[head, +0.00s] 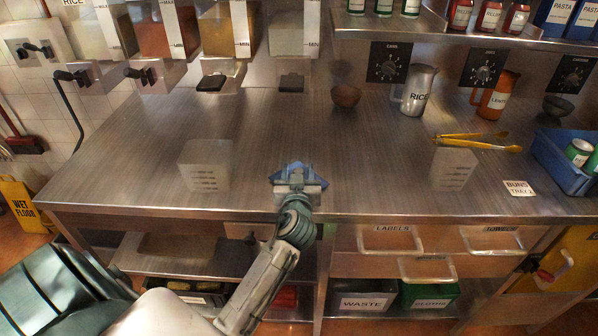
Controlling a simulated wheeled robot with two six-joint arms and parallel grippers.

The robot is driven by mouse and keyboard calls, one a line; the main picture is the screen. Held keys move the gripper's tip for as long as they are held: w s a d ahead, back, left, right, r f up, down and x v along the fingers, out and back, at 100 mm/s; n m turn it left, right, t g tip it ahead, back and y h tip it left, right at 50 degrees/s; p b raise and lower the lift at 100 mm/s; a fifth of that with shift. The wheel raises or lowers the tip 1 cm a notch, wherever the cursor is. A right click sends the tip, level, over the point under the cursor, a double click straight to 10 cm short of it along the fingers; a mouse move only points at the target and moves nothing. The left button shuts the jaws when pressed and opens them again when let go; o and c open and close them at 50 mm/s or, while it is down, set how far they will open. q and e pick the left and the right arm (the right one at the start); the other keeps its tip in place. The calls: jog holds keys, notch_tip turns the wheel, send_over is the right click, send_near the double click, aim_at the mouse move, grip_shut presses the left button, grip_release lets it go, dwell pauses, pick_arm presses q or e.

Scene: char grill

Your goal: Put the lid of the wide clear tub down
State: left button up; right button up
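My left gripper (296,178) is over the front edge of the steel counter, near the middle. A flat blue piece, which looks like a lid (292,170), sits at its fingertips and shows on both sides of them; the gripper looks shut on it. Its underside and the fingers' contact are hidden, and I cannot tell its height above the counter. A wide clear tub (205,166) with dark printed lines stands to the left on the counter. A narrower clear tub (453,168) stands to the right. My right gripper is not in view.
Tongs (478,142) lie behind the narrower tub. A blue tray (562,160) is at right. The counter (290,125) between the tubs is mostly clear.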

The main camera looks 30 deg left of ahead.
pick_arm(q)
jog(key=shift+w, duration=0.1)
jog(key=shift+s+d+f, duration=0.1)
jog(key=shift+s+f, duration=0.05)
jog(key=shift+s, duration=0.1)
jog(key=b+v, duration=0.3)
jog(key=v, duration=0.8)
jog(key=shift+s+r, duration=0.2)
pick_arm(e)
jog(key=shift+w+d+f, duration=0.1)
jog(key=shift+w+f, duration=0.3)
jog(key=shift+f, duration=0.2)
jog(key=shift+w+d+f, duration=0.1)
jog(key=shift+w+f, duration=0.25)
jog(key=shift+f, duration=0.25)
